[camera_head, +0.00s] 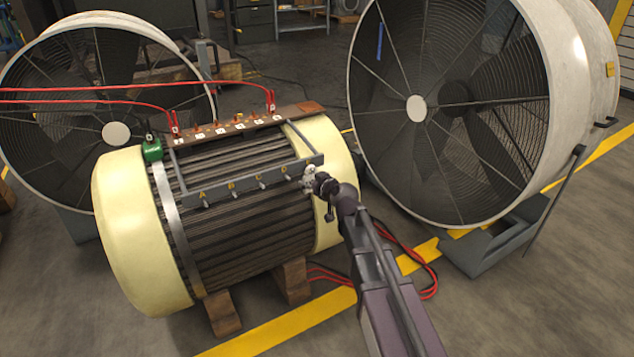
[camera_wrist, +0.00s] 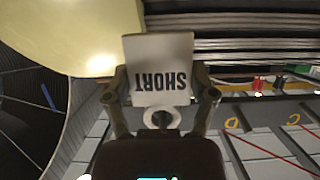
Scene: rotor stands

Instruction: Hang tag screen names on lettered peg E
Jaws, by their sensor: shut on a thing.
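My gripper (camera_head: 313,180) is at the right end of a grey rail (camera_head: 245,182) on the cream-ended motor. In the wrist view my gripper (camera_wrist: 162,98) is shut on a white tag (camera_wrist: 160,62) that reads SHORT, upside down, with a ring at its near end. The rail carries short pegs under letters A, B, C and D, such as peg D (camera_head: 287,176). Peg E is hidden behind my gripper and the tag in the head view. I cannot tell whether the tag touches a peg. No screen is in view.
A large drum fan (camera_head: 560,70) stands close on the right and another fan (camera_head: 60,90) behind on the left. Red cables (camera_head: 90,88) run to a terminal strip (camera_head: 235,127) behind the rail. A green part (camera_head: 152,150) sits at the motor's left.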

